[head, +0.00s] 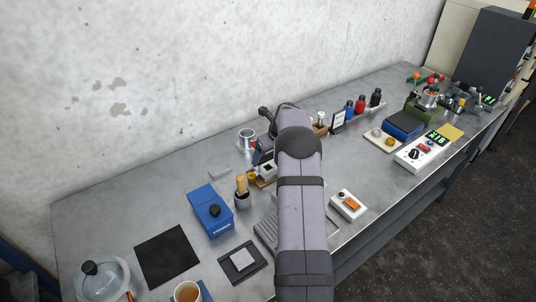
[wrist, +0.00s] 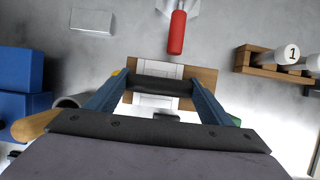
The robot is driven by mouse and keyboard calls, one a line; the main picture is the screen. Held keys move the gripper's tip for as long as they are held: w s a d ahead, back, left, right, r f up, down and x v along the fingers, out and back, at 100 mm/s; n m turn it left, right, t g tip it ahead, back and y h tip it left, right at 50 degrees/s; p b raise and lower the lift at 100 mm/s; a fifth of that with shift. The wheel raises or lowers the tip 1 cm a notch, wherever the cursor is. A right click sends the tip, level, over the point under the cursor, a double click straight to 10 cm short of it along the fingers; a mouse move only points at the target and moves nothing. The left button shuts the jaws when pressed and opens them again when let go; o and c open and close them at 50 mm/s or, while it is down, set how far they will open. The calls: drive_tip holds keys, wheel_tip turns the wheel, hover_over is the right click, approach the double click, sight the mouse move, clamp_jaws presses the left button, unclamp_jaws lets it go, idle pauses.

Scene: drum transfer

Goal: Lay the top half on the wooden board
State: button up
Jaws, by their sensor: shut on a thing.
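My gripper (wrist: 160,88) shows in the wrist view as two blue fingers, shut on a dark bar that spans between them. White block surfaces (wrist: 153,104) show on both sides of this bar; I take the bar and block to be the top half, but their join is unclear. The wooden board (wrist: 203,78) lies beneath, its brown ends sticking out left and right. I cannot tell whether the block touches it. In the head view the board (head: 261,184) and a white block (head: 268,170) show just left of my arm, which hides most of the gripper.
A red-handled tool (wrist: 176,32) lies beyond the board. A wooden rack with white cylinders (wrist: 290,57) stands right, and blue boxes (wrist: 22,88) left. In the head view, a cup with a wooden-handled tool (head: 242,198) and a metal can (head: 247,138) stand close by.

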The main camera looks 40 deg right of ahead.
drive_tip(key=shift+f, duration=0.1)
drive_tip(key=shift+f, duration=0.1)
drive_tip(key=o, duration=1.9)
drive_tip(key=shift+f, duration=0.1)
drive_tip(key=b+v, duration=0.3)
drive_tip(key=v, duration=0.9)
drive_tip(key=shift+s, duration=0.1)
